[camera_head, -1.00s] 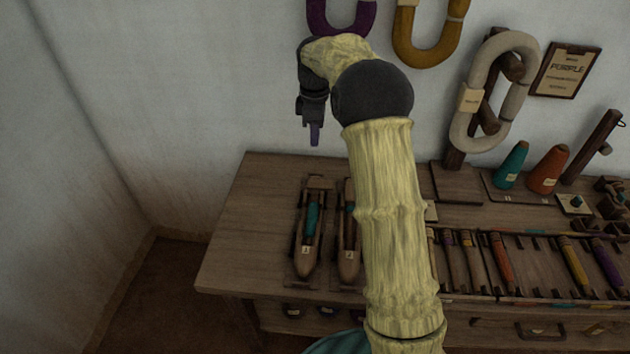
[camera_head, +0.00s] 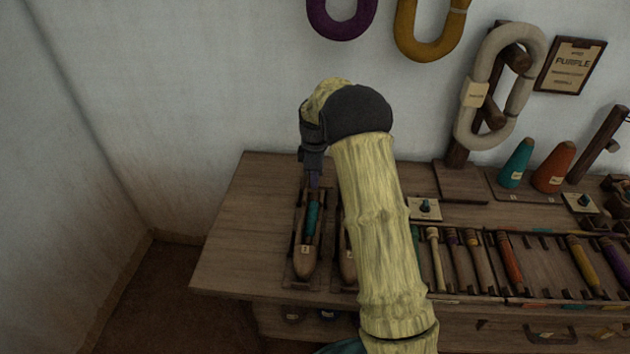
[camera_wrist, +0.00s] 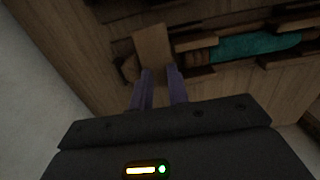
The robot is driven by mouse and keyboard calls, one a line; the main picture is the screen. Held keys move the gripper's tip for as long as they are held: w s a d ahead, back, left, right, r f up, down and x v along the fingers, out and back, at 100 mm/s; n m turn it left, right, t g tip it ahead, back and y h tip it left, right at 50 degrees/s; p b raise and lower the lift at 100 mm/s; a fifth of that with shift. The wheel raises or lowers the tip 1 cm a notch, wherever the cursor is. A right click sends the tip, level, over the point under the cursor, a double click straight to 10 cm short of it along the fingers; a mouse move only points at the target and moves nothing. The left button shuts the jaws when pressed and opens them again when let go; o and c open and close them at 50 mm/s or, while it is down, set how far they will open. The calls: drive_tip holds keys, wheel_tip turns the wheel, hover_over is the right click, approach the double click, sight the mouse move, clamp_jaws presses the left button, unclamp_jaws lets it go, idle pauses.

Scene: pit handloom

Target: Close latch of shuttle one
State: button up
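The shuttle at the left end of the bench is a wooden boat shape (camera_head: 304,262) with a teal bobbin (camera_head: 312,219) inside and a small tag. I take it for shuttle one; the tag is too small to read. In the wrist view its teal bobbin (camera_wrist: 255,46) lies at upper right. A pale wooden flap (camera_wrist: 152,45), likely the latch, stands out near its end. My gripper (camera_head: 314,184) is over the shuttle's far end. In the wrist view its two purple fingers (camera_wrist: 160,70) are a little apart and empty, tips close to the flap; contact is unclear.
A second shuttle (camera_head: 347,265) lies just right, partly hidden by my arm. A rack of coloured bobbins (camera_head: 508,258), teal and orange cones (camera_head: 517,163) and a looped grey skein (camera_head: 465,120) are further right. The bench's left end (camera_head: 235,235) is clear.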

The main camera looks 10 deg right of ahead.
drive_tip(key=shift+f, duration=0.35)
clamp_jaws()
